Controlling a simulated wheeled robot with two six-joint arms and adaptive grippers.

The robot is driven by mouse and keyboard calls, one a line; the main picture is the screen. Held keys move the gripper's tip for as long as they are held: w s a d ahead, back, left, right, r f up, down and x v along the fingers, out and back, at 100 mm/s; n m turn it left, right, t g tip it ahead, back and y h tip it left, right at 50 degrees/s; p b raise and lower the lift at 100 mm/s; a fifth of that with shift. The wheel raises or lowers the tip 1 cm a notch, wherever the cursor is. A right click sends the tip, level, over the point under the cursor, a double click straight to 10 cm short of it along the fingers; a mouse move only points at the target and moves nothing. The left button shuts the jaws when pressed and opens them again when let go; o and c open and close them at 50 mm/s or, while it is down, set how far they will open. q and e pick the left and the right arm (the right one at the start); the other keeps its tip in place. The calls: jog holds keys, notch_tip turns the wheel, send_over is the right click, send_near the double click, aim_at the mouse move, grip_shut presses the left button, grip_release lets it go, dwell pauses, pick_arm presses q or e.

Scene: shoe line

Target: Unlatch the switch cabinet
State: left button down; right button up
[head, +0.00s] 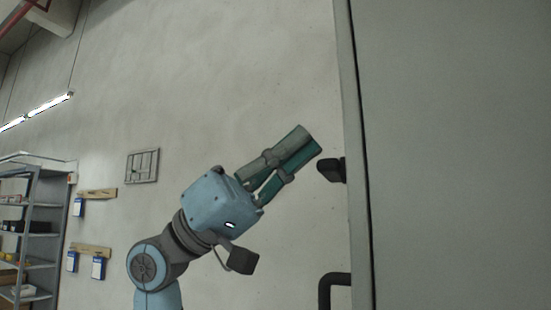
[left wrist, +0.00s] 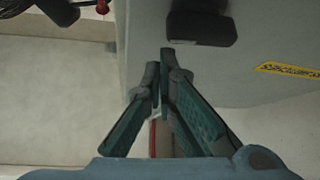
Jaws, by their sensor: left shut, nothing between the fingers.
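The switch cabinet (head: 455,150) is a large plain grey body filling the right of the head view. A black latch knob (head: 331,170) sticks out from its left edge, and a dark bent handle (head: 334,280) is lower on that edge. My left gripper (head: 310,140) is shut and empty, pointing up and right, a little left of and above the knob. In the left wrist view, its fingertips (left wrist: 162,56) are together just below a dark block (left wrist: 202,24) on the cabinet's grey face. Contact cannot be told. My right gripper is not seen.
A yellow label (left wrist: 288,69) is on the cabinet face. A shelf rack (head: 38,235) stands far left by a pale wall (head: 220,75) with a small grille (head: 142,165) and blue boxes (head: 98,267).

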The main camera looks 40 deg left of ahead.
pick_arm(q)
notch_tip(320, 180, up, 4)
jog(key=p, duration=0.3)
jog(key=w+b+v, duration=0.1)
jog(key=b+v, duration=0.4)
jog(key=v, duration=0.5)
jog(key=shift+f+b, duration=0.35)
jog(key=shift+a, duration=0.15)
